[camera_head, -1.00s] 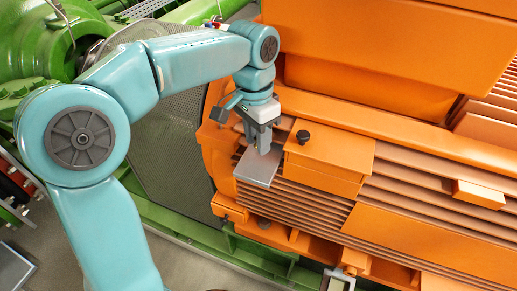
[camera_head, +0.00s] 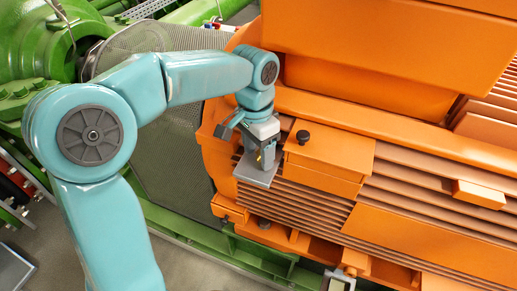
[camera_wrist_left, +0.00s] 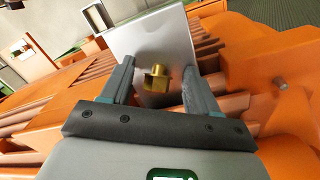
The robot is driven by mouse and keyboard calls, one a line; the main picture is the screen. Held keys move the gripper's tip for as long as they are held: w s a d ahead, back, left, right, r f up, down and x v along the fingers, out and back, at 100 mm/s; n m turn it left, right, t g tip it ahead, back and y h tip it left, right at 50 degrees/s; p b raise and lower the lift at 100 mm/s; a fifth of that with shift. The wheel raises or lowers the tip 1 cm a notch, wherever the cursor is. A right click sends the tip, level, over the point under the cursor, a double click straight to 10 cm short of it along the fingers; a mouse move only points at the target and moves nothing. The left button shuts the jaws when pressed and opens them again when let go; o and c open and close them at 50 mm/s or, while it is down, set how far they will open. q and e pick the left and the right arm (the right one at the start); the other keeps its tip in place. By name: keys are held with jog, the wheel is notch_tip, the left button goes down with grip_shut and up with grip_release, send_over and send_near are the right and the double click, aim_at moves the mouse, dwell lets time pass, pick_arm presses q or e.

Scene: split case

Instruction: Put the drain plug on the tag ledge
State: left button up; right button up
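The drain plug (camera_wrist_left: 157,78) is a small brass piece with a square-cut end, in the left wrist view. It stands against the flat grey tag ledge (camera_wrist_left: 150,38). My left gripper (camera_wrist_left: 156,72) is open, with one finger on each side of the plug and a gap to both. In the head view the left gripper (camera_head: 265,163) is right over the grey ledge (camera_head: 255,178), and a little brass shows between its fingers. Whether the plug fully rests on the ledge is hard to tell. My right gripper is not in view.
Orange cooling fins (camera_head: 310,205) run below and to the right. A grey mesh panel (camera_head: 170,130) is at the left, with green pipes behind.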

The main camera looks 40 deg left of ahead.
pick_arm(q)
jog(key=shift+r, duration=0.2)
jog(key=shift+w+r, duration=0.1)
jog(key=shift+r, duration=0.2)
notch_tip(320, 180, up, 11)
jog(key=p, duration=0.1)
jog(key=shift+a+r, duration=0.2)
jog(key=shift+a, duration=0.15)
